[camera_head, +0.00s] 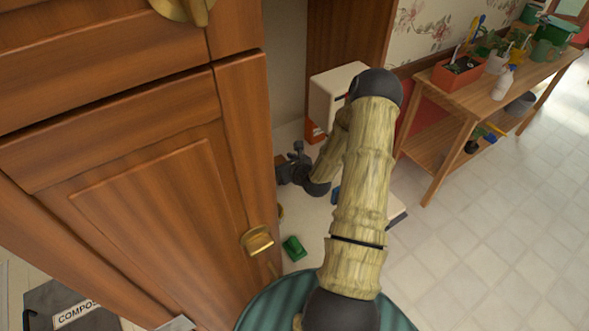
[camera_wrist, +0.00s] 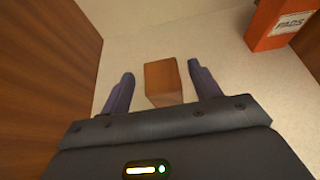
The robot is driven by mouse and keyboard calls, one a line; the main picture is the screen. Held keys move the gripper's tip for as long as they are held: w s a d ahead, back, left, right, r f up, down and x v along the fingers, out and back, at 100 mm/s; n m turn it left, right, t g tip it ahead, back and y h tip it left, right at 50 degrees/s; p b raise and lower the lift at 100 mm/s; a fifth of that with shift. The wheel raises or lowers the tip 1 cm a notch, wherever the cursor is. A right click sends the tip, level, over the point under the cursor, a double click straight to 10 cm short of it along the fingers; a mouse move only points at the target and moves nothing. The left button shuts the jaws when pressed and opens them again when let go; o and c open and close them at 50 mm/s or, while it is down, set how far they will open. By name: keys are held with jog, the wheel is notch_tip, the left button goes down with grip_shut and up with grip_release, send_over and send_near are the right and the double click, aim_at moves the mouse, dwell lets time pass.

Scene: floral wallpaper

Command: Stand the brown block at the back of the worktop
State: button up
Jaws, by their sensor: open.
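A brown block (camera_wrist: 162,82) is on the pale worktop (camera_wrist: 215,40) in the wrist view. My gripper (camera_wrist: 162,88) is open, with one dark finger on each side of the block and a gap showing at both sides. The block's near end is close to the gripper body. In the head view my gripper (camera_head: 292,165) is low over the worktop (camera_head: 308,247), beside the wooden cabinet.
An orange box labelled PADS (camera_wrist: 282,22) stands right of the block. A white appliance (camera_head: 328,92) stands behind my arm. A green object (camera_head: 293,248) lies at the worktop's front. Wooden cabinet doors (camera_head: 150,200) close off the left side.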

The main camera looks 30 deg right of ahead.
jog(key=b+v, duration=0.2)
jog(key=v, duration=0.8)
jog(key=shift+f, duration=0.1)
